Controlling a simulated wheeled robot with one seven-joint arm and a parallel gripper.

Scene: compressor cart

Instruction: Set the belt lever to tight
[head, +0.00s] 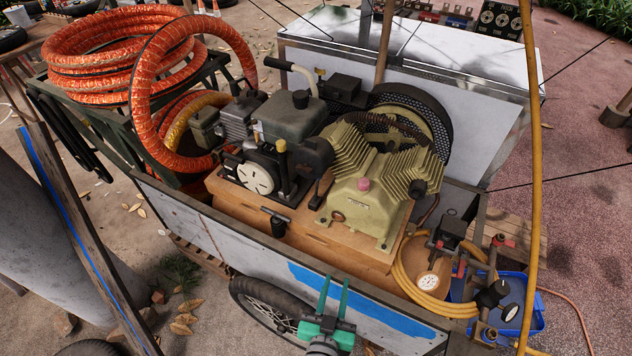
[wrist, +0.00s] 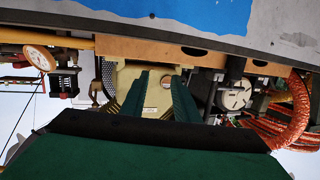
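A black T-shaped handle (head: 277,222) stands at the front edge of the wooden base, before the engine; it looks like the belt lever, but no label or marking is readable. It appears as a dark upright bar in the upside-down wrist view (wrist: 236,72). The belt wheel (head: 440,120) is behind the beige compressor (head: 370,190), behind a dark mesh guard. My gripper (head: 334,290) has green fingers, held apart and empty, in front of the cart's near side wall. The wrist view shows a gap between the fingers (wrist: 161,85), with the compressor beyond. It does not touch the handle.
The cart's side wall (head: 210,240) with a blue patch stands between my gripper and the machinery. Orange hose coils (head: 90,60) lie at upper left.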

